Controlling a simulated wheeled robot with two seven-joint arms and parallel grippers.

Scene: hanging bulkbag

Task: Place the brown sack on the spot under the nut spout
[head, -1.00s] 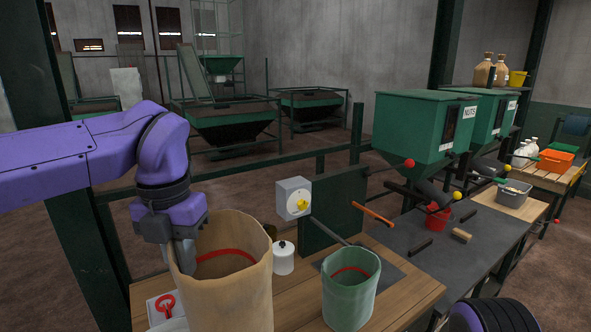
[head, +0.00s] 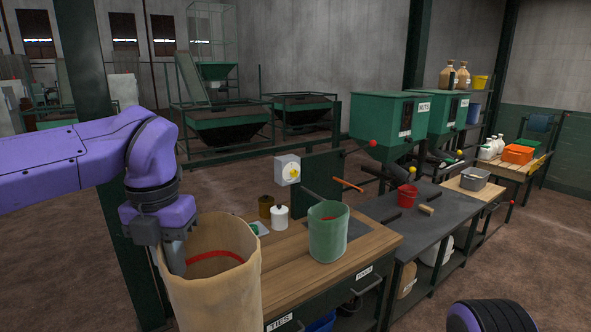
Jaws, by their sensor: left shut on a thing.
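The brown sack (head: 212,285) is a tall, open-topped bag with a red band inside, in the lower left of the head view. My left gripper (head: 176,262) is shut on its left rim and holds it upright in front of the wooden bench; its bottom is out of frame. The green hopper labelled NUTS (head: 385,118) stands beyond the dark bench, right of centre. Its spout area is small and partly hidden, and I cannot make out a marked spot below it. My right gripper is not in view.
Bare floor (head: 500,260) lies to the right.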

